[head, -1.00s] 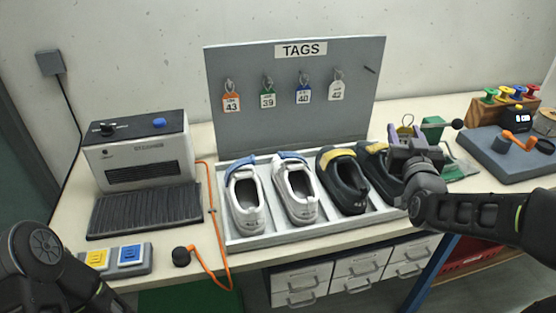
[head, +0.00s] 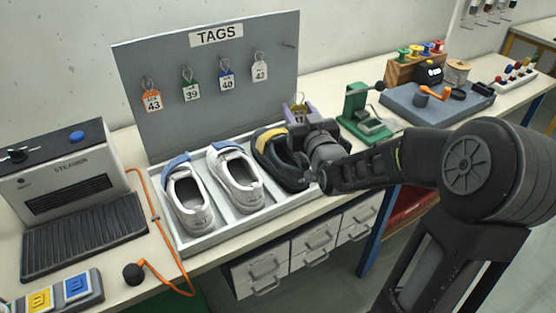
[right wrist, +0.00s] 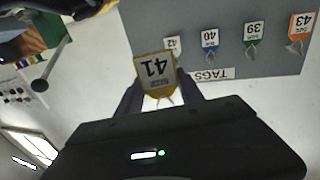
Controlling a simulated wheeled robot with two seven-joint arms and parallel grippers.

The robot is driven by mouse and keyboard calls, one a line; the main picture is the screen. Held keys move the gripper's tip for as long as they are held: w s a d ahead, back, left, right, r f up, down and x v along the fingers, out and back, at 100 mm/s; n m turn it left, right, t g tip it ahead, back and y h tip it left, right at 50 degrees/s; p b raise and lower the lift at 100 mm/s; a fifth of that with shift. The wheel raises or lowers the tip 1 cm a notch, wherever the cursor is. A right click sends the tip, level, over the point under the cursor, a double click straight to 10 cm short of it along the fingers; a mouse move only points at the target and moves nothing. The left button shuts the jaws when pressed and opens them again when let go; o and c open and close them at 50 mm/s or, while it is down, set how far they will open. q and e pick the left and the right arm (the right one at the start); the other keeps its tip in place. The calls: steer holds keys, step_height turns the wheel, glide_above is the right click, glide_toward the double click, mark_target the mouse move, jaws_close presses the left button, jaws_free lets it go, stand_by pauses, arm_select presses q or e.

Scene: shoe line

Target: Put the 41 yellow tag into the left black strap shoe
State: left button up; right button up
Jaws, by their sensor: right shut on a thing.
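The yellow 41 tag (head: 299,110) is held up by my right gripper (head: 304,128), which is shut on it. In the right wrist view the tag (right wrist: 156,73) sits upside down between the fingertips (right wrist: 160,95), its number facing the camera. The left black strap shoe (head: 277,163), with a yellow strap, stands in the grey tray (head: 202,240), just left of my right gripper. My gripper and arm hide the right black shoe. My left gripper is out of view.
The TAGS board (head: 215,115) behind holds tags 43, 39, 40 and 42. A steamer (head: 65,175) stands left, a green press (head: 362,115) right. An orange cord (head: 150,200) lies beside the tray.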

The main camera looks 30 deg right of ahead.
steer(key=shift+f+b, duration=1.05)
steer(key=shift+f, duration=1.3)
steer(key=o, duration=1.4)
steer(key=shift+s, duration=0.1)
steer(key=b, duration=0.5)
glide_above(306, 164)
steer(key=shift+w+f, duration=0.2)
steer(key=shift+w, duration=0.05)
steer(key=shift+s+b, duration=0.2)
steer(key=shift+b, duration=0.3)
steer(key=shift+s+r, duration=0.2)
steer(key=shift+s, duration=0.05)
